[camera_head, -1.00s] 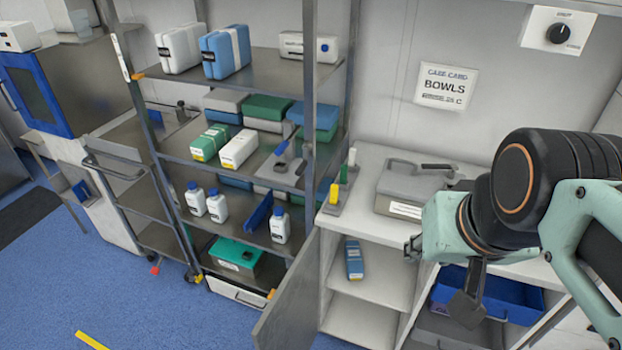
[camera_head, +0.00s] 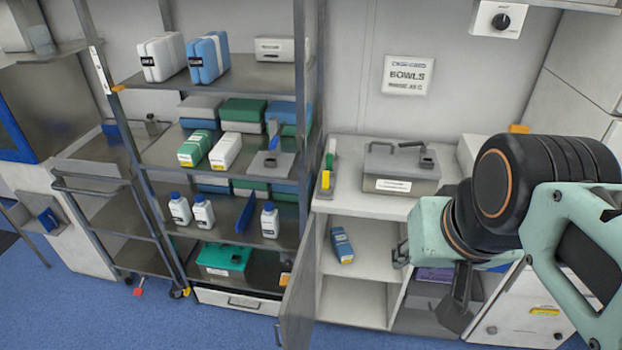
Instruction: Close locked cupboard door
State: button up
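The cupboard door (camera_head: 298,290) stands open, swung out toward me on the left side of the low white cupboard (camera_head: 365,205). Its edge faces me and a small handle (camera_head: 278,334) shows low on its left. Inside the cupboard a blue carton (camera_head: 342,245) leans on the upper shelf. My gripper (camera_head: 402,254) is in front of the cupboard's right part, to the right of the door and apart from it. No lock or key can be made out on the door.
A metal rack (camera_head: 225,155) with bottles and boxes stands left of the door, close to it. A grey case (camera_head: 400,170) sits on the cupboard top. A drawer unit (camera_head: 530,310) is at the right. Blue floor (camera_head: 190,325) is clear in front.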

aim_at(297, 314)
jog(key=k+j+z, duration=0.15)
jog(key=j, duration=0.2)
jog(key=j+z, duration=0.15)
jog(key=j, duration=0.2)
jog(key=j+z, duration=0.25)
jog(key=j, duration=0.5)
jog(key=i+j+z, duration=0.1)
jog(key=j, duration=0.2)
jog(key=i+j, duration=0.1)
jog(key=j, duration=0.25)
jog(key=k+l, duration=0.4)
jog(key=k, duration=0.15)
jog(key=i+j+z, duration=0.1)
jog(key=i+j, duration=0.15)
jog(key=j, duration=0.25)
jog(key=z, duration=0.05)
